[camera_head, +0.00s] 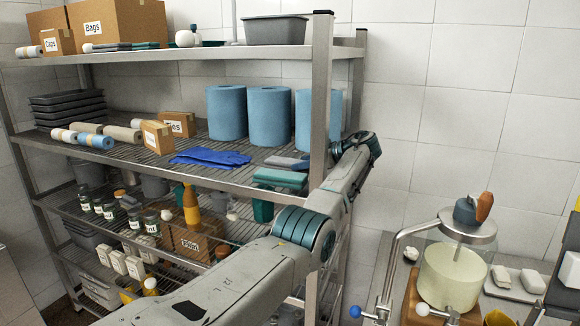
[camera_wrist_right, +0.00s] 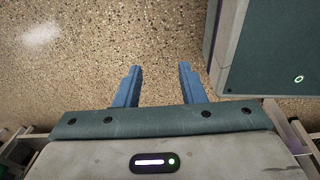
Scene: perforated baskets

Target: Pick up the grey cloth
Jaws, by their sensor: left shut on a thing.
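The grey cloth (camera_head: 284,162) is a small folded piece at the right end of the middle shelf, by the front post. Folded teal cloths (camera_head: 279,177) lie just in front of it. My left arm crosses the head view from the bottom, and its wrist bends behind the post. My left gripper (camera_head: 310,161) is at the right end of the grey cloth, shut on it; the post and arm hide most of the fingers. My right gripper (camera_wrist_right: 160,72) is open and empty above the speckled floor in the right wrist view.
The metal post (camera_head: 321,100) stands close to my left wrist. Blue paper rolls (camera_head: 269,116) stand behind the cloth, and blue gloves (camera_head: 210,157) lie to its left. A drink dispenser (camera_head: 452,270) stands on the counter at right. A dark box-like body (camera_wrist_right: 265,50) is beside my right gripper.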

